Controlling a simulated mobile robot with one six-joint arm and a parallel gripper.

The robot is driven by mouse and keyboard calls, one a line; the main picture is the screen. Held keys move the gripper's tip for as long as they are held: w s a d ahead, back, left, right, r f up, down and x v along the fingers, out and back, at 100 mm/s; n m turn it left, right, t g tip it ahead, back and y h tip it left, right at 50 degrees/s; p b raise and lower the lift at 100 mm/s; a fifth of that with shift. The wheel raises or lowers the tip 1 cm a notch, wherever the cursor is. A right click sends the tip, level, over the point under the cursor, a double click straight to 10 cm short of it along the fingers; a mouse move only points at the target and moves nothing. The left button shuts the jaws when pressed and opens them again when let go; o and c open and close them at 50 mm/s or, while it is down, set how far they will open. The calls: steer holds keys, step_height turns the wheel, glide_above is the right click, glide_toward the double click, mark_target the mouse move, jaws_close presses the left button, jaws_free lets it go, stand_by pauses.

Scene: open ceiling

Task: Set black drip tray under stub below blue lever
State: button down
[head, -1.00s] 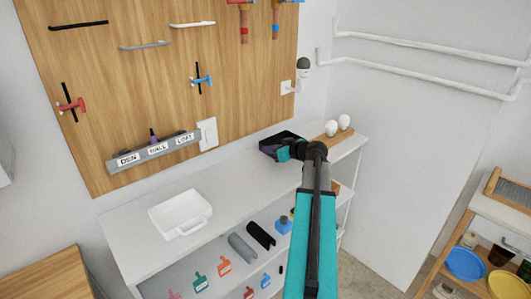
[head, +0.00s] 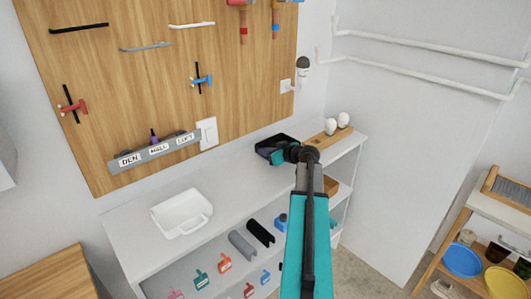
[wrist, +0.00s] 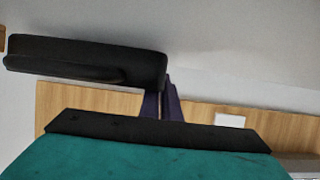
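The black drip tray (head: 262,146) is at the back right of the white counter, by the wall. My gripper (head: 277,157) is at its near right side. In the wrist view the tray (wrist: 85,55) is at the upper left, its edge against my purple fingers (wrist: 162,104); the fingers look closed on that edge. The copper stub with a blue band (head: 275,25) hangs at the top of the wooden board, under a blue lever (head: 291,1) cut by the frame edge. A similar stub with a red band (head: 243,27) hangs left of it.
A white tray (head: 181,214) stands on the counter, left. A wooden block with two white bulbs (head: 331,127) is right of the black tray. A labelled grey holder (head: 155,152) is on the board. The counter between the two trays is clear.

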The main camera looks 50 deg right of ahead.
steer(key=shift+f, duration=0.4)
steer(key=shift+f, duration=0.2)
steer(key=c, duration=2)
jaws_free()
steer(key=shift+s+r, duration=0.1)
steer(key=shift+r, duration=0.15)
steer(key=shift+s+a, duration=0.1)
steer(key=shift+s, duration=0.3)
steer(key=b+v, duration=0.3)
steer(key=v, duration=0.8)
steer(key=shift+r, duration=0.2)
